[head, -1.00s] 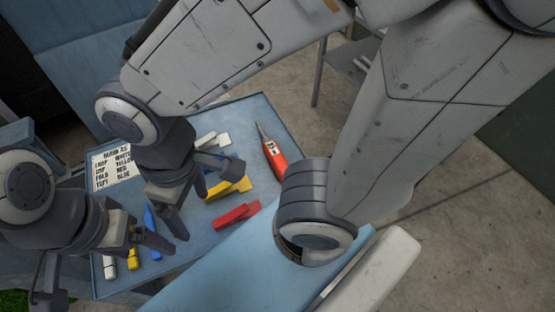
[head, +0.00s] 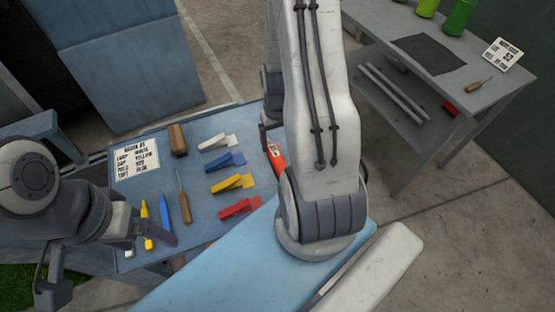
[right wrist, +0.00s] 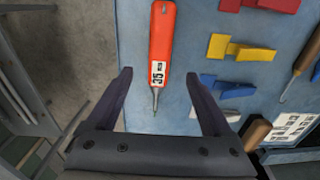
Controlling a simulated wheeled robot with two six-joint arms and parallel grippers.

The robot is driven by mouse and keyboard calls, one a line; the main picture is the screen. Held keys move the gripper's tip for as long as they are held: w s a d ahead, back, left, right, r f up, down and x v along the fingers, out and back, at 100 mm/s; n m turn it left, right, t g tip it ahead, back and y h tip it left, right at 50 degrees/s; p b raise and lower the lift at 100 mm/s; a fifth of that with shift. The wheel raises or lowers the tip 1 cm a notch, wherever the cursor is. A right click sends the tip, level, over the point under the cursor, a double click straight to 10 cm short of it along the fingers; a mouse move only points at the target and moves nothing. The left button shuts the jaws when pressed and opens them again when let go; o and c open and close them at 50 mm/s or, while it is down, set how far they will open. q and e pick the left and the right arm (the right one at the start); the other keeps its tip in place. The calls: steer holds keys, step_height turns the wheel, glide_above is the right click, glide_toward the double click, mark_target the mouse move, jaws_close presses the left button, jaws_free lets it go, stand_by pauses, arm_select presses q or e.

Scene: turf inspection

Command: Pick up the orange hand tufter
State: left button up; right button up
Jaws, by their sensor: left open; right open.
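The orange hand tufter (head: 276,158) lies on the blue table (head: 205,180), partly hidden behind my right arm in the head view. In the right wrist view the tufter (right wrist: 162,45) shows an orange body, a white label and a thin metal tip pointing toward the gripper. My right gripper (right wrist: 163,76) is open and empty, with its fingers on either side of the tip end in the picture; I cannot tell its height above the table. My left gripper (head: 108,270) is open at the table's left front, near the markers.
White, blue, yellow and red clips (head: 232,183) lie left of the tufter. A wooden block (head: 177,140), a wooden-handled awl (head: 184,205), a text card (head: 135,158) and markers (head: 165,213) lie further left. A grey bench (head: 470,90) stands at the right.

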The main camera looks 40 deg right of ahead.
mark_target(278, 158)
steer(key=f, duration=0.4)
steer(key=shift+a+f+p, duration=0.2)
steer(key=shift+f+p, duration=0.05)
steer(key=shift+p, duration=0.05)
steer(key=shift+f+p, duration=0.4)
steer(key=shift+f, duration=0.1)
step_height(278, 158, down, 3)
steer(key=shift+s+d+p, duration=0.15)
steer(key=shift+p, duration=0.45)
steer(key=shift+f, duration=0.6)
steer(key=shift+c, duration=0.3)
jaws_close()
